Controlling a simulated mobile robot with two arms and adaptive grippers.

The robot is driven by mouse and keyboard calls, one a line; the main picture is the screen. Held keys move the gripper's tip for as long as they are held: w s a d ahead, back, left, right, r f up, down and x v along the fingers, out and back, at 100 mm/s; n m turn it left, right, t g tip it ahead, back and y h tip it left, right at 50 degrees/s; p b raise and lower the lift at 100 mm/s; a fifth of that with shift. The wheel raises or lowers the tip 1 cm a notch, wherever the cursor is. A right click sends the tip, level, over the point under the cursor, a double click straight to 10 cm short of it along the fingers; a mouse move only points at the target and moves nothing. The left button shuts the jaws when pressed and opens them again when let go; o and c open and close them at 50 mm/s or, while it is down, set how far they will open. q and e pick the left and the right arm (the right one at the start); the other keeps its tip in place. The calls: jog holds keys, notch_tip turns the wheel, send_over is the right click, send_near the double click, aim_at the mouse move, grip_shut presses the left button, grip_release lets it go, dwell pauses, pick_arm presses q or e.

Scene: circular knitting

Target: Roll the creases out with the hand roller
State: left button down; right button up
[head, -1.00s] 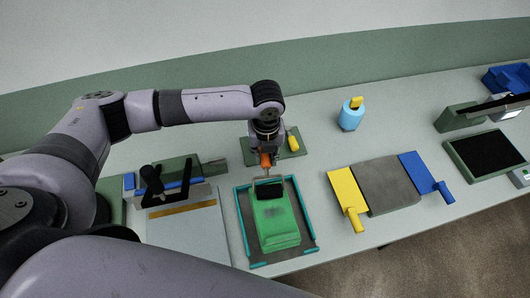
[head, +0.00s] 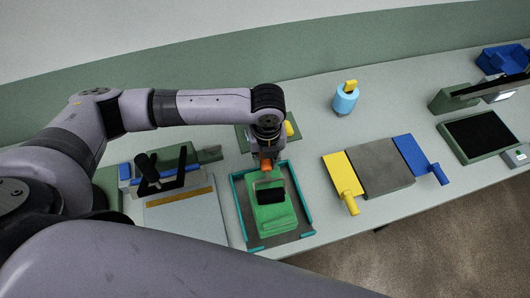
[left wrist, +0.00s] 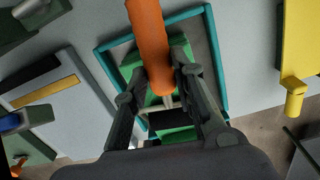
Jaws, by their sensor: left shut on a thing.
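A hand roller has an orange handle (left wrist: 152,50) and a black roller head (head: 271,196). My left gripper (left wrist: 158,83) is shut on the orange handle. In the head view the left gripper (head: 266,160) is above the far part of a grey board with a teal frame (head: 240,205). A green fabric piece (head: 275,222) lies flat on the board. The black roller is over the middle of the fabric; whether it presses on it I cannot tell. In the left wrist view the gripper hides much of the fabric. My right gripper is not in view.
A light board (head: 185,222) and a black-handled press (head: 150,172) stand to the left. A grey board (head: 370,167) with yellow (head: 341,175) and blue (head: 411,153) paddles lies to the right. A light blue holder (head: 344,100) stands behind. Bare table lies between the framed board and the paddles.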

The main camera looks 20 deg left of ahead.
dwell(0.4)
pick_arm(q)
jog(key=shift+w+a, duration=0.7)
jog(key=shift+w, duration=0.35)
jog(key=shift+w+a, duration=0.65)
jog(key=shift+w, duration=0.35)
jog(key=shift+w+a, duration=0.4)
jog(key=shift+w, duration=0.15)
jog(key=shift+s+d, duration=0.75)
jog(key=shift+s, duration=0.35)
jog(key=shift+s+d, duration=0.75)
jog(key=shift+s, duration=0.3)
jog(key=shift+s+d, duration=0.3)
jog(key=shift+s, duration=0.2)
